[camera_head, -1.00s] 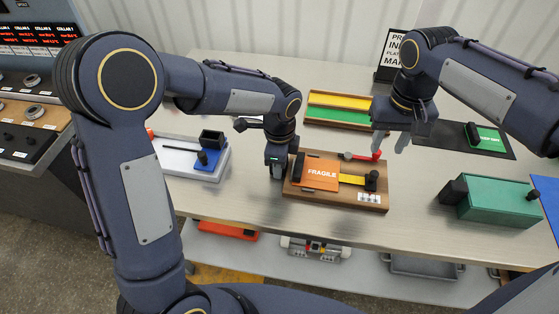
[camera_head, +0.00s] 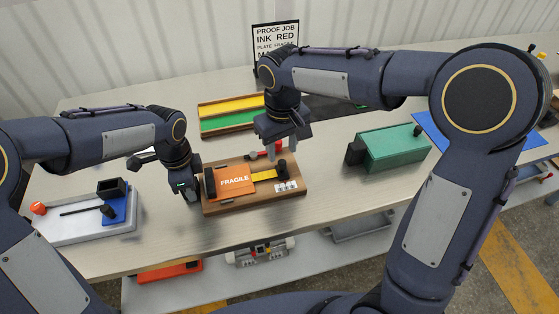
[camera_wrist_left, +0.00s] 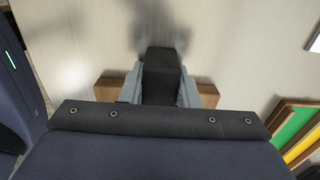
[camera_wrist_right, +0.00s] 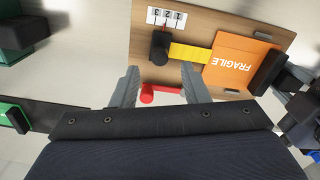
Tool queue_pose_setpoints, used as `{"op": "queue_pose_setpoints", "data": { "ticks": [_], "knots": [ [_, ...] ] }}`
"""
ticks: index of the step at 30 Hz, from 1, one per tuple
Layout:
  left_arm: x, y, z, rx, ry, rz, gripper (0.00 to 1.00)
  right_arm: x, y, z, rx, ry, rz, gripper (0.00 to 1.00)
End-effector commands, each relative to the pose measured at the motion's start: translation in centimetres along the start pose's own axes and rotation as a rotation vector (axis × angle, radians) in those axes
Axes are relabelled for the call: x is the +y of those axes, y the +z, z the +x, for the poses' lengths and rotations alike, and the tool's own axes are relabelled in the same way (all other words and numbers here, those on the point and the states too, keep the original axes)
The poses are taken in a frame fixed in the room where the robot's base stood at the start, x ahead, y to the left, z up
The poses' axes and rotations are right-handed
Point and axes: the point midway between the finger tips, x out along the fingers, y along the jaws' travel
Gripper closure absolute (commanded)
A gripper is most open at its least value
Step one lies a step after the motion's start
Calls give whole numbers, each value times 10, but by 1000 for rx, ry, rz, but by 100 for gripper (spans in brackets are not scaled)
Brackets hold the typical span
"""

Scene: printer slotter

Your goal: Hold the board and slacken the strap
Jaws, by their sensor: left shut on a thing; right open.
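The wooden board (camera_head: 225,208) lies on the table with an orange FRAGILE plate (camera_head: 232,180) on it. A yellow strap (camera_head: 264,175) runs from the plate to a black knob (camera_head: 282,169). A red-ended lever (camera_wrist_right: 160,90) sits at the board's far edge. My left gripper (camera_head: 190,192) is shut on the black block (camera_wrist_left: 162,72) at the board's left end. My right gripper (camera_wrist_right: 160,85) is open above the red lever, which shows between its fingers in the right wrist view. Whether the fingers touch the lever I cannot tell.
A numbered tag (camera_head: 287,186) is on the board's near right corner. A green box (camera_head: 395,150) stands to the right. A yellow and green tray (camera_head: 230,105) lies behind. A white base with a blue block (camera_head: 115,205) is at the left.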

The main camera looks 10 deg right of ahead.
Motion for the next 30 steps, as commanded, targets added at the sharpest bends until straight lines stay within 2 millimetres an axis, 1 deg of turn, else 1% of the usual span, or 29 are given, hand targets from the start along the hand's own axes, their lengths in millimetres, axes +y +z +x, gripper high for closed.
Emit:
{"op": "queue_pose_setpoints", "data": {
  "ticks": [1,3,6,9,13,21,30],
  "knots": [
    [0,0,0,1,-1,0,100,0,1,11,-5,0,1,59],
    [0,0,-1,1,-1,0,100,0,1,24,-6,0,1,59],
    [0,0,-1,1,-1,0,100,0,1,38,-3,1,1,59],
    [0,0,-1,1,-2,0,100,0,0,48,-2,1,0,59],
    [0,0,-1,1,-2,-1,100,0,0,54,0,0,0,59],
    [0,0,-1,1,-2,0,100,0,0,55,1,0,1,59],
    [0,0,-1,1,-2,0,100,0,0,55,1,0,1,98]
  ]
}}
